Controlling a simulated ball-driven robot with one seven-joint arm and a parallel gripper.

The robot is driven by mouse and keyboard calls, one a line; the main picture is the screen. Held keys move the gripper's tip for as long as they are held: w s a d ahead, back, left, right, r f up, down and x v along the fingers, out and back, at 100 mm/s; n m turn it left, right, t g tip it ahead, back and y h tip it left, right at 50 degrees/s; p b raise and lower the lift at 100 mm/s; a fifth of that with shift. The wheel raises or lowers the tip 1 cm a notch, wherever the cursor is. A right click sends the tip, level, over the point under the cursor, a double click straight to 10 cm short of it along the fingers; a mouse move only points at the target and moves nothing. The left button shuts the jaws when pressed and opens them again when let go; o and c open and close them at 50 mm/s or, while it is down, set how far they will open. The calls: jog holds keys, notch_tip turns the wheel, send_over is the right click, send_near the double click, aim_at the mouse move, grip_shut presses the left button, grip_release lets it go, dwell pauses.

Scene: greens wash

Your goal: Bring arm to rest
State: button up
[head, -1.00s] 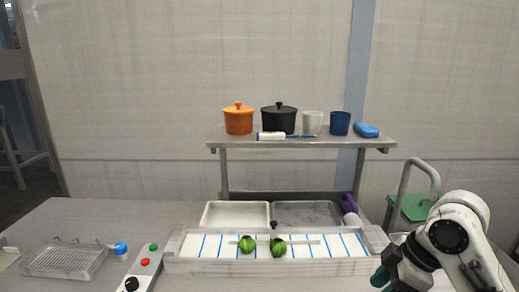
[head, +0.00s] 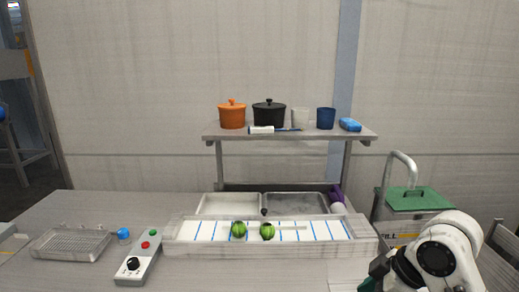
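My gripper (head: 372,281) is at the lower right of the head view, at the end of my white and dark arm. Only a small dark green part of it shows at the bottom edge, so its fingertips and anything between them are hidden. It is to the right of the front of a long white trough (head: 200,249) with blue stripes. Two round green vegetables, a left one (head: 239,230) and a right one (head: 267,231), sit in the trough, apart from my gripper.
A control box (head: 139,262) with buttons and a wire basket (head: 75,244) are on the left. A white tray (head: 203,205) and a grey tray (head: 330,205) lie behind the trough. A shelf (head: 290,135) holds pots and cups. A cart with a green top (head: 415,199) is at right.

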jog(key=s+a+f+m, duration=0.4)
jog(key=s+f+m, duration=0.4)
jog(key=s+f, duration=0.6)
jog(key=s+d+f+m+h, duration=0.2)
jog(key=s+d+f, duration=0.2)
jog(key=s, duration=0.4)
jog(key=s+d+f+m+g+h, duration=0.1)
jog(key=s+d+f+m+h, duration=0.1)
jog(key=s+d, duration=0.4)
jog(key=s+f+h, duration=0.1)
jog(key=s+f, duration=0.1)
jog(key=s, duration=0.1)
jog(key=shift+s+m, duration=0.15)
jog(key=shift+m, duration=0.25)
